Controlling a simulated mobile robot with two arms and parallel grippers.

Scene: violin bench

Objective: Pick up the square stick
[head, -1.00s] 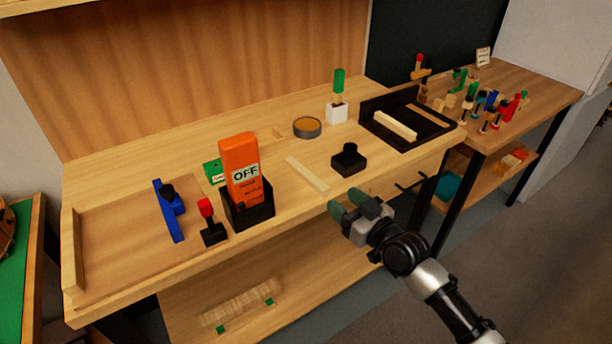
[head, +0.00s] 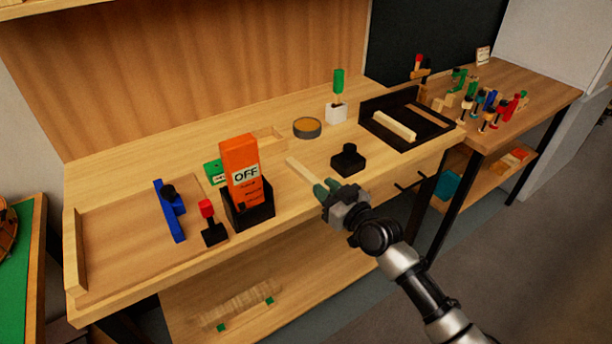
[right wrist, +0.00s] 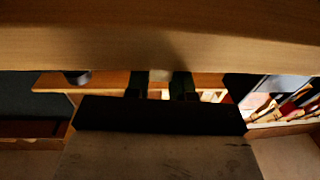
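A pale, slim square stick (head: 300,169) lies on the workbench between the orange OFF case and a small black block. Its near end points to the bench's front edge. My right gripper (head: 326,187) is at that near end, with its two green fingertips apart. In the right wrist view the dark fingers (right wrist: 160,86) stand apart, and a pale end (right wrist: 159,75), likely the stick's, shows between them. I cannot tell whether they touch it. My left gripper is not in view.
The orange OFF case (head: 240,163) in its black holder stands left of the stick. A black block (head: 348,160) sits close on the right. A round tin (head: 307,128) is behind. A black tray (head: 437,126) holding another pale bar is at the right. The bench's front edge (head: 300,209) lies below the gripper.

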